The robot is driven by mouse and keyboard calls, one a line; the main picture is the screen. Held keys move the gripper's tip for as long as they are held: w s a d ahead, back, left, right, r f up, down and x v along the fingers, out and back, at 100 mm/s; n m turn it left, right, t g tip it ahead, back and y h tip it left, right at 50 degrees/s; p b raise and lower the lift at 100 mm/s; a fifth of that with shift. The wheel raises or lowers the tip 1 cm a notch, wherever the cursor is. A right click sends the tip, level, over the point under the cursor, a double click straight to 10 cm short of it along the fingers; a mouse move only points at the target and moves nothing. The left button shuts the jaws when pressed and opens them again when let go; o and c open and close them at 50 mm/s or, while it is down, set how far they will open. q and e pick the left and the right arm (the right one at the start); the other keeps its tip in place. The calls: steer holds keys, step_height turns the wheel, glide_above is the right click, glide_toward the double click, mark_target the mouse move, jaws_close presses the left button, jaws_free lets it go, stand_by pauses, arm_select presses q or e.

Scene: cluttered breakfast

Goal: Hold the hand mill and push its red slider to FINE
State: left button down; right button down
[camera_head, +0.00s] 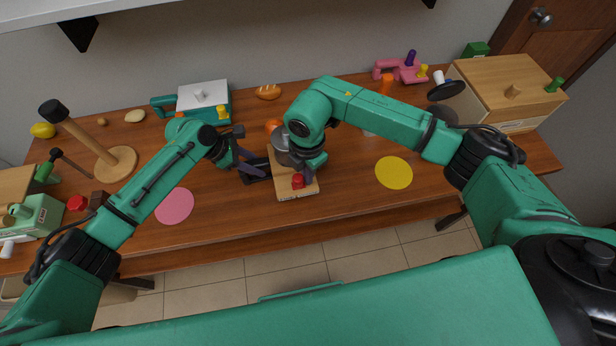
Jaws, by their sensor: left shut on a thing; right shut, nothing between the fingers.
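The hand mill (282,188) appears to be the light wooden board with a grey round part (283,149) near the table's middle. The red slider (297,182) sits near its front end. The FINE mark is too small to read. My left gripper (263,172) comes in from the left and is shut at the mill's left side, seemingly on the mill; the exact contact is hard to see. My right gripper (312,165) is shut and empty, just above and behind the red slider. Whether it touches the slider cannot be told. My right arm hides part of the mill.
A pink disc (174,206) and a yellow disc (394,172) lie flat on the table (350,195). A white and teal box (204,100), a bread roll (268,92) and a wooden stand (115,163) are behind and left. A wooden box (507,88) stands at the right.

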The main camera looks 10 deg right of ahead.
steer(key=shift+a, duration=0.35)
steer(key=shift+a, duration=0.8)
steer(key=shift+d, duration=0.65)
steer(key=shift+r, duration=3.5)
